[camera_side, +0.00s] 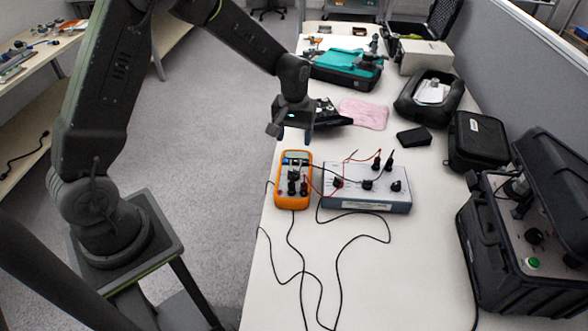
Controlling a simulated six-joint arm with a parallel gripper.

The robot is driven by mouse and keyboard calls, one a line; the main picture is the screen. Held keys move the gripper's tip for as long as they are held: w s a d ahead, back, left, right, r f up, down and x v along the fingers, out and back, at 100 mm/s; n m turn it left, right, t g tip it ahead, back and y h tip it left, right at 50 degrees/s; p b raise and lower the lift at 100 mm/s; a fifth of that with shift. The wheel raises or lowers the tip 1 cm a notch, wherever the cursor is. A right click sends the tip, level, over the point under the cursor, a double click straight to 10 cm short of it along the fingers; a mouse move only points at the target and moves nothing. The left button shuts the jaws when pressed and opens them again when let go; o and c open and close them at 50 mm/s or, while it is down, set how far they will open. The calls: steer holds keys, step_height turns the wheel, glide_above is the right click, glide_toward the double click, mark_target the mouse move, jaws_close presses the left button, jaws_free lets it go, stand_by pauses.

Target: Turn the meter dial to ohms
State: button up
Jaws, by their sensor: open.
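An orange handheld meter (293,199) lies face up near the left edge of the white table (390,270). Its face carries a dark dial (293,176) and black and red plugs below it. The dial's setting is too small to read. My gripper (292,135) is open and empty, above and just behind the top end of the meter, apart from it.
A grey box with knobs and leads (366,200) stands right of the meter. Black cables (300,270) trail over the front table. A pink cloth (364,114), a teal case (345,72), a small black box (414,137) and black cases (481,142) lie behind and right.

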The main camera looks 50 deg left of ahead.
mark_target(295, 171)
step_height(295, 171, down, 12)
steer(key=shift+f, duration=0.15)
steer(key=shift+c, duration=0.3)
steer(key=c, duration=0.9)
steer(key=shift+o, duration=0.2)
steer(key=shift+m, duration=0.4)
steer(key=m, duration=0.3)
steer(key=shift+m, duration=0.3)
steer(key=shift+d+m, duration=0.1)
steer(key=shift+m, duration=1.6)
